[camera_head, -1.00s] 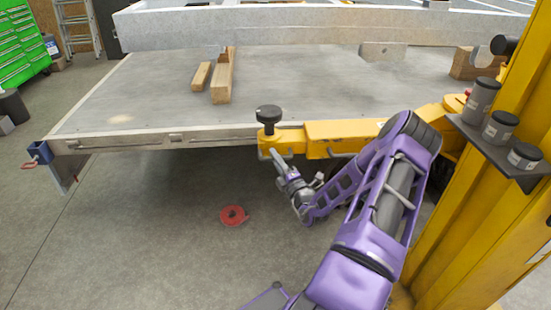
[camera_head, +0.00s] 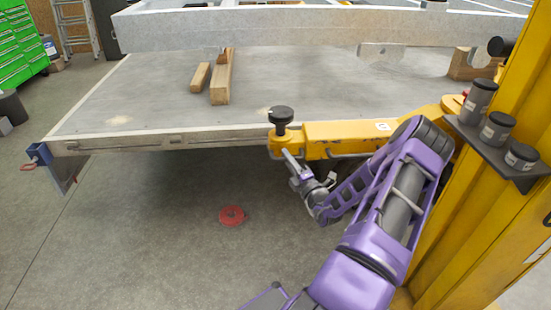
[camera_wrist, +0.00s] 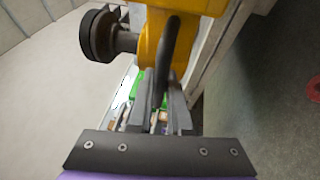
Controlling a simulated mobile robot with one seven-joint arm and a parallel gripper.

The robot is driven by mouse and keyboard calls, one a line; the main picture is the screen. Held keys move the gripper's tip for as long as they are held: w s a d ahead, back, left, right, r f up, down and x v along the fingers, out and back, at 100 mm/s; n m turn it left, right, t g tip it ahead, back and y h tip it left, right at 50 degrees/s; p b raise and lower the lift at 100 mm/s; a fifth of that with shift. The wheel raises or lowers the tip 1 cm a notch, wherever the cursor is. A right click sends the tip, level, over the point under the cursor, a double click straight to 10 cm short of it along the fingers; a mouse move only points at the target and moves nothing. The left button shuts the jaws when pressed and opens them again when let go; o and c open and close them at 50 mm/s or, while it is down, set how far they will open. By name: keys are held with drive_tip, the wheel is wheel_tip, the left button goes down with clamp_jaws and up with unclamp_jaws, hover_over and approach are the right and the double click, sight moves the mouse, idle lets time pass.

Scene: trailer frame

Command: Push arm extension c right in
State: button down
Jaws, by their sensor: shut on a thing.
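Arm extension c (camera_head: 290,142) is the yellow end piece of the lift arm at the trailer deck's front edge. A round black pad (camera_head: 281,115) stands upright on its tip; the pad shows at upper left in the wrist view (camera_wrist: 98,36). My gripper (camera_head: 290,160) is at the near side of the extension's tip. It is shut on the dark handle (camera_wrist: 172,50) below the yellow end, which the wrist view shows between the fingers. The extension runs right into the yellow lift arm (camera_head: 345,132); my purple arm partly hides the part farther right.
A yellow lift post (camera_head: 480,210) with a shelf of black adapters (camera_head: 496,127) stands close on the right. The trailer deck (camera_head: 150,95) lies behind the extension. A red ring (camera_head: 232,216) lies on the floor. The floor at front left is clear.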

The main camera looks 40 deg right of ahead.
drive_tip(key=shift+s+d, duration=0.2)
drive_tip(key=shift+d, duration=0.2)
drive_tip(key=c, duration=0.9)
unclamp_jaws()
drive_tip(key=shift+o, duration=0.3)
drive_tip(key=shift+a, duration=0.1)
drive_tip(key=p+v, duration=0.1)
drive_tip(key=v, duration=1.6)
drive_tip(key=shift+s, duration=0.25)
drive_tip(key=shift+w, duration=0.1)
